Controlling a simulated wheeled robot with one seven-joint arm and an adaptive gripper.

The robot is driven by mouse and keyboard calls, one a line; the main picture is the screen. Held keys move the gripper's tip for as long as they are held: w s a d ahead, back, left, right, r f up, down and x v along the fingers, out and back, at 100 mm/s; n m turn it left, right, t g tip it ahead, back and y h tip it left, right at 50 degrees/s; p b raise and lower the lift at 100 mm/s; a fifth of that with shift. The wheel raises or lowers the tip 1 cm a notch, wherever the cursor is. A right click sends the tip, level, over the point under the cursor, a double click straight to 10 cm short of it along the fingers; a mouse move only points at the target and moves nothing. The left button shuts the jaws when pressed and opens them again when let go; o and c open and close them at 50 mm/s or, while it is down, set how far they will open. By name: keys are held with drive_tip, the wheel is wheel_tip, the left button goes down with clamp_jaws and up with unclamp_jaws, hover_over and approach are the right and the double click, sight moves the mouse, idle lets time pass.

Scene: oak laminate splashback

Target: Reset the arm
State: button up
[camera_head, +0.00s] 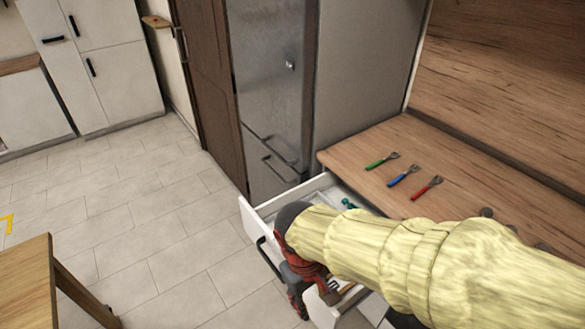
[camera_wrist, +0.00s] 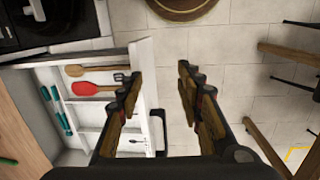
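My arm, in a pale yellow sleeve, reaches from the lower right of the head view toward an open white drawer (camera_head: 262,212). My gripper (camera_head: 305,287) points downward over the drawer front. The left finger overlaps the drawer's front edge in that view, and the right finger is over the tiled floor. I cannot tell whether the gripper touches the drawer. The sleeve and gripper hide part of the drawer in the head view.
The drawer holds a red spoon (camera_wrist: 95,88), a wooden spoon (camera_wrist: 90,70) and teal-handled utensils (camera_wrist: 52,105). Green, blue (camera_head: 403,177) and red-handled forks lie on the wooden counter (camera_head: 350,156). A wooden table (camera_head: 28,285) stands at lower left. The tiled floor between is clear.

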drive_tip(key=s+d+r+m+t, duration=0.2)
drive_tip(key=d+r+m, duration=0.1)
drive_tip(key=d+r, duration=0.3)
drive_tip(key=s+d+r+m+t+y, duration=0.1)
drive_tip(key=d+r+m+t, duration=0.2)
drive_tip(key=d+r, duration=0.4)
drive_tip(key=shift+s+d+r+m+t, duration=0.3)
drive_tip(key=shift+s+d+m, duration=0.1)
drive_tip(key=shift+d, duration=0.45)
